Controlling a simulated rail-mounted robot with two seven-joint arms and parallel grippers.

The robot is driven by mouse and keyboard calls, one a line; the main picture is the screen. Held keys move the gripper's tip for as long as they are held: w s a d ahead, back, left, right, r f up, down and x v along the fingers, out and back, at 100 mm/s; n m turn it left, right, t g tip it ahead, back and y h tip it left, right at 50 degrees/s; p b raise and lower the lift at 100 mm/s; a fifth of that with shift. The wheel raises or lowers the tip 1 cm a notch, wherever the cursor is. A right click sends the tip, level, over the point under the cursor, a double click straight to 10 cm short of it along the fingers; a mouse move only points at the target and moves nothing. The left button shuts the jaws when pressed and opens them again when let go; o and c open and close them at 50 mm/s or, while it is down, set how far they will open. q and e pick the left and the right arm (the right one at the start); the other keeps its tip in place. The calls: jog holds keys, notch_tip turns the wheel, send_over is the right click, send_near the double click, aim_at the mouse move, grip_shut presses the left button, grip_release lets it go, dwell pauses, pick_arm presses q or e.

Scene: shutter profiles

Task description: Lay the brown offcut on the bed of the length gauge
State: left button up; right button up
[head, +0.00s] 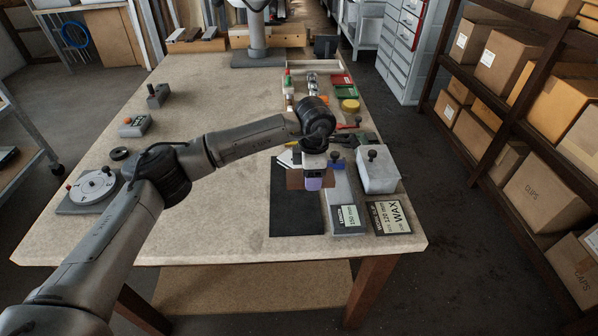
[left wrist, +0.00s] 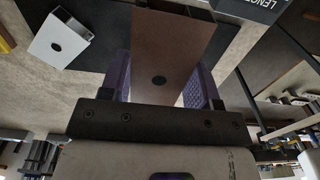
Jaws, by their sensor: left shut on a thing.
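My left gripper (head: 314,184), with purple fingers, is shut on the brown offcut (head: 295,181) above the dark mat. In the left wrist view the brown offcut (left wrist: 165,48) is a hollow profile with a dark round spot, between the purple fingers (left wrist: 160,82). The gripper partly hides the offcut. My right gripper is not in view.
A white offcut (left wrist: 62,38) lies at the dark mat's (head: 292,220) edge. A round dial (head: 92,186) sits at the left.

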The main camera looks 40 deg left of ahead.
pick_arm(q)
jog(key=s+d+r+m+p, duration=0.1)
jog(key=d+r+m, duration=0.3)
jog(key=d+m, duration=0.6)
jog(key=s+d+r+m+p, duration=0.1)
jog(key=s+r+m+p, duration=0.1)
jog(key=s+m, duration=0.45)
jog(key=s+d+r+m+p, duration=0.2)
jog(key=s+m, duration=0.2)
jog(key=m, duration=0.6)
jog(key=s+r+p, duration=0.3)
jog(key=r+p, duration=0.9)
jog(key=p, duration=0.1)
jog(key=s+a+r+p, duration=0.1)
jog(key=s+r+p, duration=0.2)
jog(key=r+p, duration=0.9)
jog(key=s+r+p, duration=0.3)
jog(key=r+p, duration=0.9)
jog(key=p, duration=0.3)
jog(key=shift+a+p, duration=0.2)
jog(key=shift+p, duration=0.1)
jog(key=shift+s+f, duration=0.1)
